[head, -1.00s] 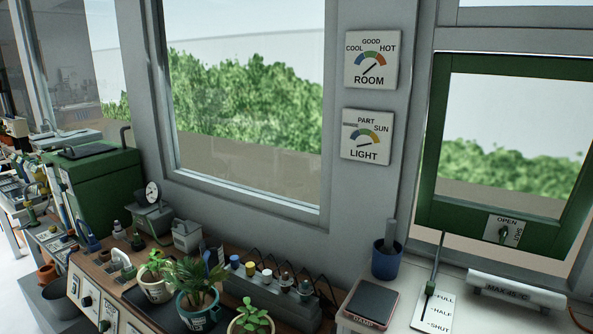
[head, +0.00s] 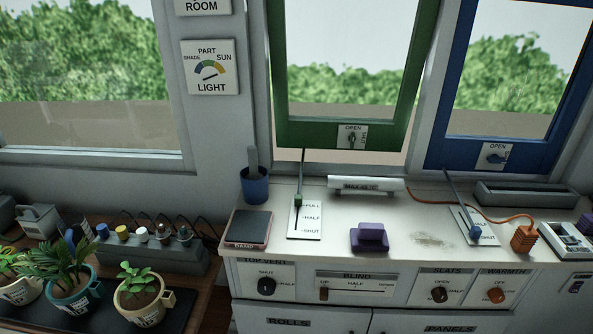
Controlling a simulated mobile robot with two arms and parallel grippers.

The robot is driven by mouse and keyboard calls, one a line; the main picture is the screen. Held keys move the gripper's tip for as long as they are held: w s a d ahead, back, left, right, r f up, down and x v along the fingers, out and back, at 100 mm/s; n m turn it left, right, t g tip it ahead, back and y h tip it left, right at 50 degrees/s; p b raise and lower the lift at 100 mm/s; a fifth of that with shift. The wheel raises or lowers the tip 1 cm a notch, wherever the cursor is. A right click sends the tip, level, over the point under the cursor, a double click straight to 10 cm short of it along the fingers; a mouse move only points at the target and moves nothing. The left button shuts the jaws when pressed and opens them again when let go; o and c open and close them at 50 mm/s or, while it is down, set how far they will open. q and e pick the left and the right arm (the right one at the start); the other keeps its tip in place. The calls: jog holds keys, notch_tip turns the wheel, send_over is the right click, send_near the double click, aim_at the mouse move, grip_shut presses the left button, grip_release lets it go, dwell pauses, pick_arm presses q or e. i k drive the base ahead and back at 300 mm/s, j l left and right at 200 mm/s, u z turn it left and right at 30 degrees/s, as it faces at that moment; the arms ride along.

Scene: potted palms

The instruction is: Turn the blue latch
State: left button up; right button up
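The blue latch (head: 495,159) is a small blue knob on a white plate marked OPEN, at the bottom of the blue window frame (head: 470,156) at the right of the head view. The plate's second word is too small to read. A similar green latch (head: 352,139) sits on a plate at the bottom of the green window frame (head: 300,135), to the left. Neither of my grippers shows in the head view.
Below the windows, a white counter holds a blue cup (head: 255,186), a dark tablet (head: 249,228), a purple block (head: 370,237), a white roll (head: 366,184), sliding levers and an orange plug (head: 524,237) with its cord. Potted plants (head: 143,290) stand at the lower left.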

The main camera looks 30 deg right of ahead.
aim_at(495, 158)
jog(key=z, duration=2)
